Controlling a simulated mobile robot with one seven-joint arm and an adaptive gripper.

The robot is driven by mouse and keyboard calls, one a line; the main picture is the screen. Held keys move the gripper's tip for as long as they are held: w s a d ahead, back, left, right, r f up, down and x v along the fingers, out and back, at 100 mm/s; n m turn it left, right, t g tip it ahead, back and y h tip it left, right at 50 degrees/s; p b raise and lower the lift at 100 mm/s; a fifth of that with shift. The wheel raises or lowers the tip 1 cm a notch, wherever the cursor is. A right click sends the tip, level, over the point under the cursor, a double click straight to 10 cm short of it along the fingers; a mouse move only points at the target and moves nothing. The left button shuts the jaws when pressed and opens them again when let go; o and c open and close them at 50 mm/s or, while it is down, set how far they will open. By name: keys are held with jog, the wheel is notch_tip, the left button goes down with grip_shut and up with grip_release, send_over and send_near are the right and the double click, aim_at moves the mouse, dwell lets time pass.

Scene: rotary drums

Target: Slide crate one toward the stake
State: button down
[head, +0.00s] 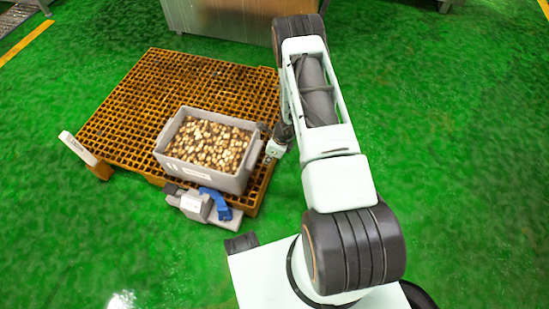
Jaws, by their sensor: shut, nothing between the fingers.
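A grey crate (175,128), full of small round brown and pale pieces, sits on the orange-brown grid pallet (125,95), near its front right part. A white label is on its front wall. A short whitish upright piece with markings, perhaps the stake (78,149), stands at the pallet's left corner, left of the crate and apart from it. My gripper (270,154) is low at the crate's right side, close to its right wall. It is shut with nothing held. I cannot tell whether it touches the crate, and its fingertips are small and partly hidden.
A grey device with a blue part (216,203) lies at the pallet's front edge, just before the crate. The pallet surface left of and behind the crate is bare. A metal cabinet (225,20) stands at the back. Green floor surrounds the pallet.

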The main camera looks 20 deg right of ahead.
jog(key=shift+w+a, duration=0.65)
jog(key=shift+a, duration=0.25)
jog(key=shift+a, duration=0.1)
